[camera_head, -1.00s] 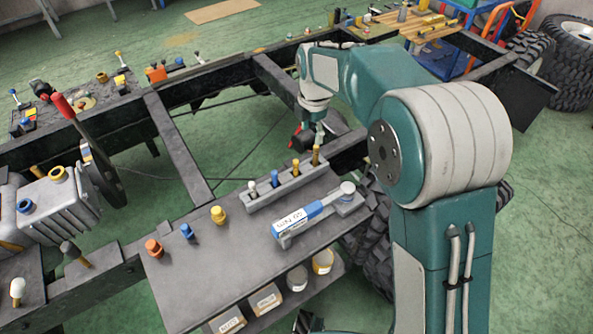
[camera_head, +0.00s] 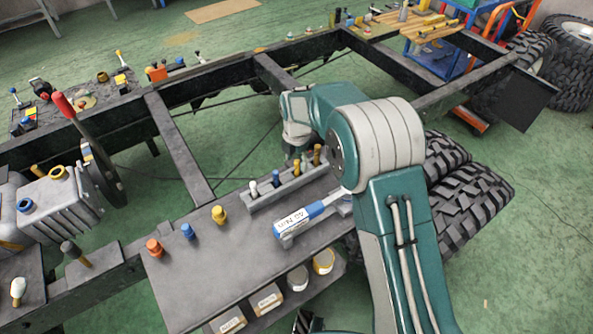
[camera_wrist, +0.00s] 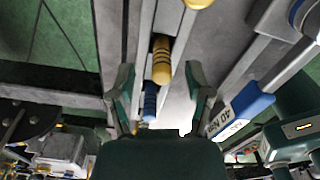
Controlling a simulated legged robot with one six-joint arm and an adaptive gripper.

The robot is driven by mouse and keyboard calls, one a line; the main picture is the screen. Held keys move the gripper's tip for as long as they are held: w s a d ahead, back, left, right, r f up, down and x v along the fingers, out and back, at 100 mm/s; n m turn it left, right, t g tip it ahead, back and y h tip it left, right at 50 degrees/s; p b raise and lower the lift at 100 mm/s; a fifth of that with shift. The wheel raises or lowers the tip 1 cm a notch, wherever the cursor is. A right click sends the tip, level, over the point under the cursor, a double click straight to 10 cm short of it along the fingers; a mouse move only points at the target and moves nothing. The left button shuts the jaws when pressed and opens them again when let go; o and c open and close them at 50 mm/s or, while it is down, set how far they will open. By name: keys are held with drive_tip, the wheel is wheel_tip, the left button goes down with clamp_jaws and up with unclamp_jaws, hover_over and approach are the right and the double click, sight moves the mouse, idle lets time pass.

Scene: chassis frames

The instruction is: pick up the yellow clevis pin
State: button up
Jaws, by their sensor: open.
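The yellow clevis pin (camera_head: 297,168) stands upright in a grey rack (camera_head: 258,206), between a blue pin (camera_head: 276,180) and an amber pin (camera_head: 317,155). In the wrist view the yellow pin (camera_wrist: 162,62), with dark bands, shows between the two open fingers of my gripper (camera_wrist: 160,70). The fingers stand apart on either side of it in the picture and hold nothing. Whether they are level with the pin in depth I cannot tell. In the head view my wrist is just beyond the rack and the fingers are mostly hidden.
A white-topped pin (camera_head: 253,189) stands at the rack's near end. A blue-and-white torque wrench (camera_head: 297,220) lies close to the rack's right. Orange (camera_head: 154,248), blue (camera_head: 187,231) and yellow (camera_head: 218,214) plugs stand on the shelf to the left. Dark chassis rails (camera_head: 180,150) run behind.

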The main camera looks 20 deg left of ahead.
wheel_tip(320, 180, down, 2)
drive_tip(key=shift+f, duration=0.1)
clamp_jaws()
